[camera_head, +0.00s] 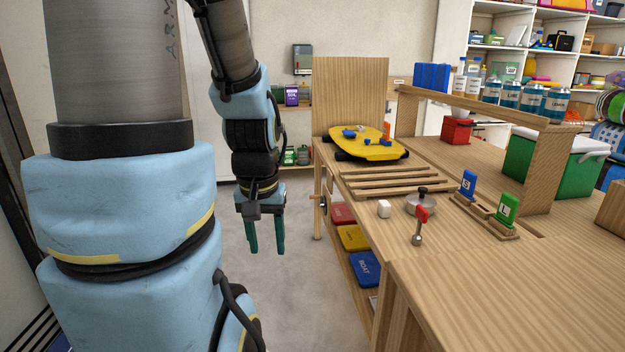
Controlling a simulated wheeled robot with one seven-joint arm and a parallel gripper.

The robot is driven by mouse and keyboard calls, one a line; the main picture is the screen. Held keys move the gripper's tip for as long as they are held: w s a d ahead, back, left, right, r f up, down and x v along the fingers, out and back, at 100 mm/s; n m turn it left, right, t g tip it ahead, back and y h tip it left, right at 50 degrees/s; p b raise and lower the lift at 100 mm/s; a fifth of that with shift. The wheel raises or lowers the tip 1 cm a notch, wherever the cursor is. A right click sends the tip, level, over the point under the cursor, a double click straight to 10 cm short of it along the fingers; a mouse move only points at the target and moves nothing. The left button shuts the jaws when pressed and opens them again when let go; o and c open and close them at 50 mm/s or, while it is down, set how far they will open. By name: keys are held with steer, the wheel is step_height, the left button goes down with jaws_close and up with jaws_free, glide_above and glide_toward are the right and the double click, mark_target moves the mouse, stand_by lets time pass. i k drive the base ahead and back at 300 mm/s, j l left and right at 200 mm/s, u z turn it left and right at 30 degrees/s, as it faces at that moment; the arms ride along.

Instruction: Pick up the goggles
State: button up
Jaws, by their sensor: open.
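I cannot make out any goggles for certain in the head view. Small blue and orange items (387,134) lie on a yellow board (370,151) at the far end of the wooden workbench (470,278), too small to identify. My gripper (267,248) hangs pointing down over the open floor, left of the bench. Its two green fingers are apart with nothing between them. My arm hides much of the left side.
A raised wooden shelf (470,105) carries several cans. Coloured boxes (353,238) sit below. The floor (290,300) is clear.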

mark_target(349, 134)
steer(key=i, duration=2)
steer(key=i+z, duration=0.2)
steer(key=i, duration=0.35)
steer(key=i+j+z, duration=0.2)
steer(key=i, duration=0.35)
steer(key=i+j+z, duration=0.2)
steer(key=i, duration=0.3)
